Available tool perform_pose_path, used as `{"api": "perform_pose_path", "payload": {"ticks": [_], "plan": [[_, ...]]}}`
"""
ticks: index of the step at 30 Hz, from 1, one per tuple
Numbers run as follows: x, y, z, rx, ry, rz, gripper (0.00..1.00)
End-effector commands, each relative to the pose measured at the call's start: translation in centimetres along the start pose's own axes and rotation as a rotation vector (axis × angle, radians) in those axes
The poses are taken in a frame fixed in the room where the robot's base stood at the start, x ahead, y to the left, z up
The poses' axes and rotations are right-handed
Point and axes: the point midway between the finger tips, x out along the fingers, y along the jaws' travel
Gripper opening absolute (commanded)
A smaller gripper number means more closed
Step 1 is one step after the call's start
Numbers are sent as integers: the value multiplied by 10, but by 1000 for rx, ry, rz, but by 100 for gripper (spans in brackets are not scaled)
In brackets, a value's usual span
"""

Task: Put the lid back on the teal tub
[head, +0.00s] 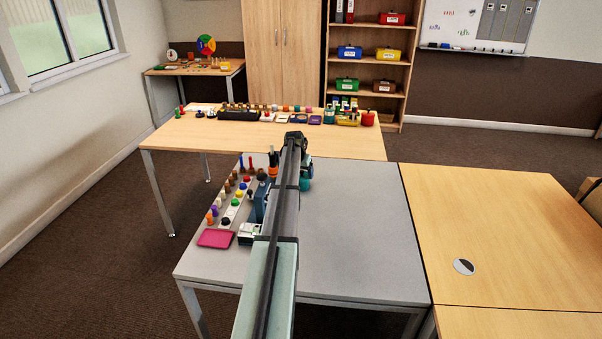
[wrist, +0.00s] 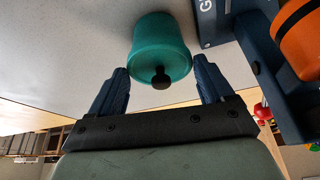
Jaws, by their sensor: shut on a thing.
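The teal tub (wrist: 160,35) stands on the grey table and shows on the right of my arm in the head view (head: 307,185). Its teal lid (wrist: 178,69) with a black knob faces the wrist camera. The lid lies at the tub's mouth; I cannot tell whether it is fully seated. In the head view my arm hides the gripper and part of the tub.
A dark blue stand (wrist: 240,45) and an orange cylinder (wrist: 299,45) are close beside the tub. Several small coloured pieces and a pink tray (head: 216,238) are on the table's left. The grey table (head: 355,230) is clear on the right.

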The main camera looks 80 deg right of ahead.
Motion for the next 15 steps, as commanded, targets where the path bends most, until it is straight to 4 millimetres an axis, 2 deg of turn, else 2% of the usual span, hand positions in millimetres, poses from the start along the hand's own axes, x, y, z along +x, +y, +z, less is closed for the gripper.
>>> {"api": "perform_pose_path", "payload": {"ticks": [14,15], "plan": [[0,0,0,0,0,0,53],[0,0,0,0,0,0,83]]}}
